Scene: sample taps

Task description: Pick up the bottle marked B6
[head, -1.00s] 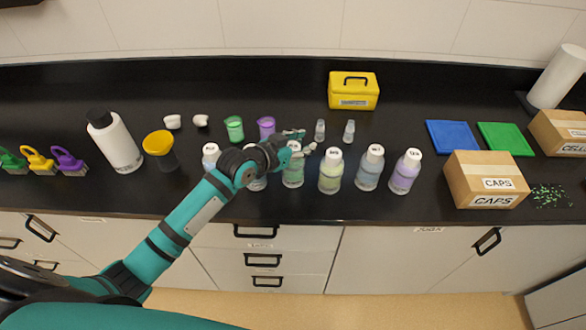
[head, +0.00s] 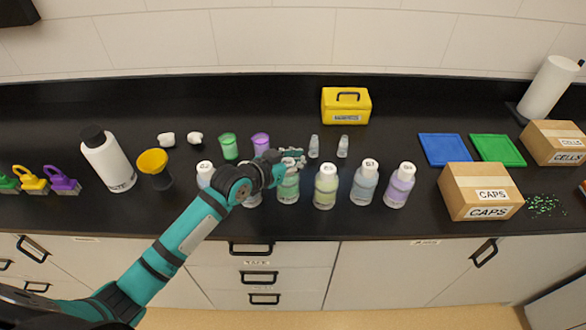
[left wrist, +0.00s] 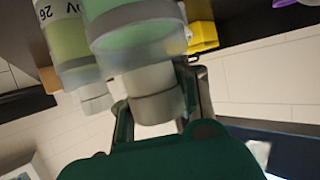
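Several capped bottles stand in a row near the bench's front edge: a green one (head: 288,187), a yellow-green one (head: 325,187), a blue one (head: 364,186) and a purple one (head: 400,187), with others partly behind my arm. Cap marks are too small to read surely, so I cannot tell which is B6. My left gripper (head: 290,157) is at the green bottle's cap. In the left wrist view that cap (left wrist: 156,95) lies between the fingers; whether they press on it is unclear. The yellow-green bottle (left wrist: 68,45) stands close beside it. My right gripper is out of view.
Two small clear vials (head: 314,146) and a yellow box (head: 346,105) stand behind the row. Green (head: 228,146) and purple (head: 260,144) cups, a yellow funnel (head: 153,162) and a white bottle (head: 107,160) are left. A caps carton (head: 480,192) is right.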

